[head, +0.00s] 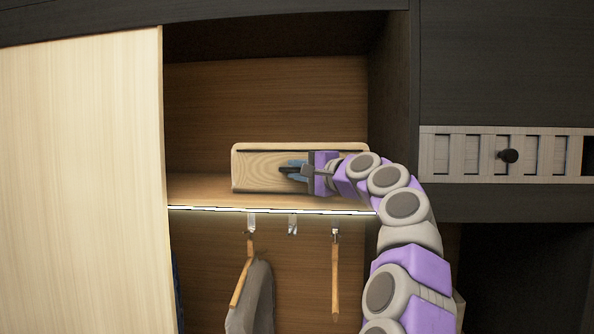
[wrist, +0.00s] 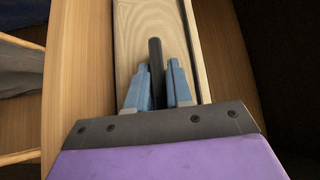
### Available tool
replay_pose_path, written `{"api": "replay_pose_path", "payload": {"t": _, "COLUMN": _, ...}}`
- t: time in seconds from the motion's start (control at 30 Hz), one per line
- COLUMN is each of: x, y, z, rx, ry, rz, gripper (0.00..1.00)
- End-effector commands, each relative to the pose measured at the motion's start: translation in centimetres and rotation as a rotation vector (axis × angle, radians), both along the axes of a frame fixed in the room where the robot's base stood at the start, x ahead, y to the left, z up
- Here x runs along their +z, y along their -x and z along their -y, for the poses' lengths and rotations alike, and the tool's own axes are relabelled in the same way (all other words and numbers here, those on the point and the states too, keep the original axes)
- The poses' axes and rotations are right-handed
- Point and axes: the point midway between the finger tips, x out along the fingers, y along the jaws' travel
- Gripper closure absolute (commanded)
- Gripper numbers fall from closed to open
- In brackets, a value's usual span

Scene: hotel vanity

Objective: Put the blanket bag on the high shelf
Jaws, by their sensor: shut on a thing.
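The blanket bag (head: 258,160) is a long, low, pale wood-patterned box shape with a dark handle on its front. It is in the lit high shelf (head: 200,192) compartment, upright and level, at or just above the shelf board; I cannot tell whether it bears fully on it. My gripper (head: 288,170) reaches in from the right and is shut on the bag's handle. In the wrist view, my blue fingers (wrist: 156,80) stand either side of the dark handle (wrist: 155,60), with the bag's pale face (wrist: 135,35) behind. The bag's right end is partly hidden by my arm.
Below the shelf hang hooks, wooden hangers (head: 335,275) and a grey garment (head: 255,300). A pale sliding door panel (head: 80,180) closes the left side. A dark upright wall (head: 392,110) bounds the compartment at right. Open room remains above the bag.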

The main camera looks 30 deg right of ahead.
Motion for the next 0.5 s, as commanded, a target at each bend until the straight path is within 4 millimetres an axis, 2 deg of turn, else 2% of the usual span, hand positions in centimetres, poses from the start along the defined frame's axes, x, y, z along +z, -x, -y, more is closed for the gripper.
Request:
{"api": "replay_pose_path", "payload": {"t": 0.33, "x": 0.21, "y": 0.13, "z": -0.34, "rx": 0.001, "ry": 0.004, "rz": 0.004, "gripper": 1.0}}
{"api": "replay_pose_path", "payload": {"t": 0.37, "x": 0.18, "y": 0.13, "z": -0.29, "rx": 0.001, "ry": 0.003, "rz": 0.004, "gripper": 0.77}}
{"api": "replay_pose_path", "payload": {"t": 0.5, "x": 0.03, "y": 0.03, "z": -0.02, "rx": 0.0, "ry": 0.0, "rz": 0.003, "gripper": 0.64}}
